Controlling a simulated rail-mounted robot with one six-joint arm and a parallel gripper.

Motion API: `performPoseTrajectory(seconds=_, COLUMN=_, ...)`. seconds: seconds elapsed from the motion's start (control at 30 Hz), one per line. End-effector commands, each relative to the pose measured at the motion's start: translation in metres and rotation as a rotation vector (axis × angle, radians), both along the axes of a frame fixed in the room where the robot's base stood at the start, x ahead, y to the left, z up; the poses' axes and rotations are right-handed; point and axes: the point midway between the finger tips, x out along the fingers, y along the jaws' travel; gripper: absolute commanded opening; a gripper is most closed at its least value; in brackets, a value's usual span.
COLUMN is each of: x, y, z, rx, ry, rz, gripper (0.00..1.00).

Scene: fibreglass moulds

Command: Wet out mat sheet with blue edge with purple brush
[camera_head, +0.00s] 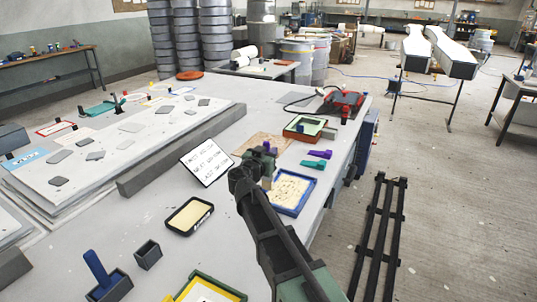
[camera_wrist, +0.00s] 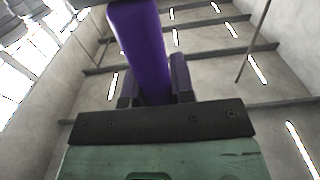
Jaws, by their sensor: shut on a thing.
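The mat sheet with blue edge (camera_head: 291,193) lies on the grey bench, a pale speckled sheet in a blue border. My gripper (camera_head: 264,166) is above the bench, just up and left of this sheet in the head view. It is shut on the purple brush (camera_head: 268,148). In the wrist view the brush's thick purple handle (camera_wrist: 143,45) stands between the two dark fingers and runs up out of the picture. My arm covers the bench left of the sheet.
A dark-edged tray (camera_head: 189,217), a text card (camera_head: 205,160) and a small dark box (camera_head: 147,254) are left of my arm. Purple (camera_head: 320,153) and teal (camera_head: 313,165) pieces lie beyond the sheet, near the bench's right edge. A red-rimmed tray (camera_head: 304,128) is farther back.

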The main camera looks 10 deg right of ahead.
Motion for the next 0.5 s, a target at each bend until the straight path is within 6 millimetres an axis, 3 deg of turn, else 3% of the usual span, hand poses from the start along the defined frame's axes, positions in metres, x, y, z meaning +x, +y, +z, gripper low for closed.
performPoseTrajectory(seconds=0.2, x=0.0, y=-0.001, z=0.025, rx=0.0, ry=0.0, rz=-0.002, gripper=0.0)
performPoseTrajectory(seconds=0.5, x=0.0, y=-0.002, z=0.031, rx=0.0, ry=0.0, rz=-0.002, gripper=0.0)
